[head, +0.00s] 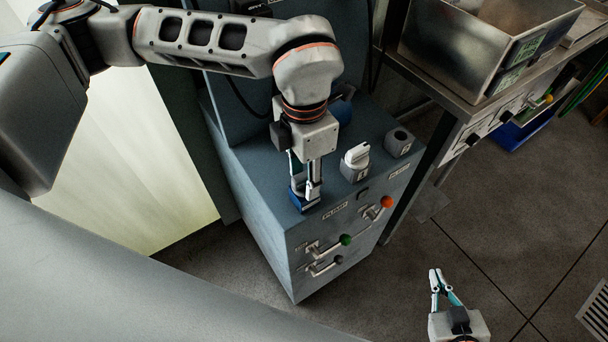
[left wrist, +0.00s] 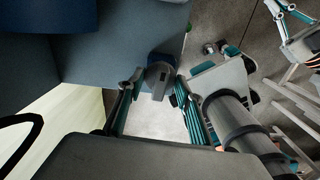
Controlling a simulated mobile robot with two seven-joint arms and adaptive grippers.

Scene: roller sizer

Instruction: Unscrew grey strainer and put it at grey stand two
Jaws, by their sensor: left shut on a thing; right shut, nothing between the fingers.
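My left gripper (head: 306,192) points down at the front left corner of the blue-grey cabinet top, over a small blue stand (head: 304,206). In the left wrist view its fingers are shut on a grey strainer (left wrist: 158,84) with a raised ridge. In the head view the fingers mostly hide this piece, and I cannot tell whether it is still seated. An empty grey stand (head: 400,143) with a dark round hole is at the cabinet's right. My right gripper (head: 437,278) is shut and empty, low over the floor at the right.
A white knob-like piece (head: 357,154) sits in another grey stand (head: 352,173), between the blue stand and the empty one. Valve handles with orange (head: 387,202) and green (head: 346,239) balls stick out of the cabinet front. A metal bench (head: 470,106) with a bin stands at right.

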